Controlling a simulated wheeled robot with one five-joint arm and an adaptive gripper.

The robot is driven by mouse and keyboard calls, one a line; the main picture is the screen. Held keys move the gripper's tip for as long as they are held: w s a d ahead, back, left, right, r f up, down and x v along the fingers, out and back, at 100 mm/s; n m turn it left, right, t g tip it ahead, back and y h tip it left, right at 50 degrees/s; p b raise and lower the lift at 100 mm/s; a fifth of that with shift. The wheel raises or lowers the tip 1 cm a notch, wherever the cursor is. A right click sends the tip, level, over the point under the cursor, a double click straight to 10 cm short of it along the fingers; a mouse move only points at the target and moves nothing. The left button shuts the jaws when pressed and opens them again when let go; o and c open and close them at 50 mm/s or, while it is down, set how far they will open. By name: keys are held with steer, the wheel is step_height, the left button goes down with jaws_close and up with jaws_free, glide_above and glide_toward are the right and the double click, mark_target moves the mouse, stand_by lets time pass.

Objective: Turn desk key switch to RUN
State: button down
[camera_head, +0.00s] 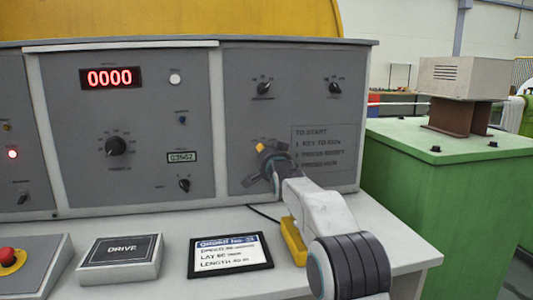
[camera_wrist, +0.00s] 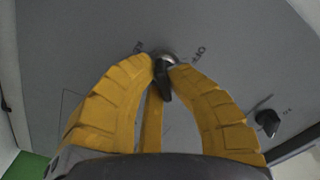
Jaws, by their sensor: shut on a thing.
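The desk key switch (camera_wrist: 166,56) shows in the wrist view as a silver collar with a dark key (camera_wrist: 162,82) on a grey panel. Small labels stand either side of the collar, too blurred to read surely. My gripper (camera_wrist: 163,67) has its yellow fingers closed around the key, one on each side. In the head view my gripper (camera_head: 262,150) is at the lower part of the right panel (camera_head: 300,115) and hides the switch.
A start-instruction plate (camera_head: 328,150) is just right of my gripper. Dark knobs (camera_head: 264,86) sit above. Below on the desk are a display tablet (camera_head: 230,255), a DRIVE box (camera_head: 120,250) and a red stop button (camera_head: 8,256). A green cabinet (camera_head: 420,190) stands at right.

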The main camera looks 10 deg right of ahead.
steer(key=c, duration=1.2)
jaws_free()
steer(key=shift+s+a, duration=0.1)
steer(key=shift+s, duration=5.9)
steer(key=shift+r, duration=0.1)
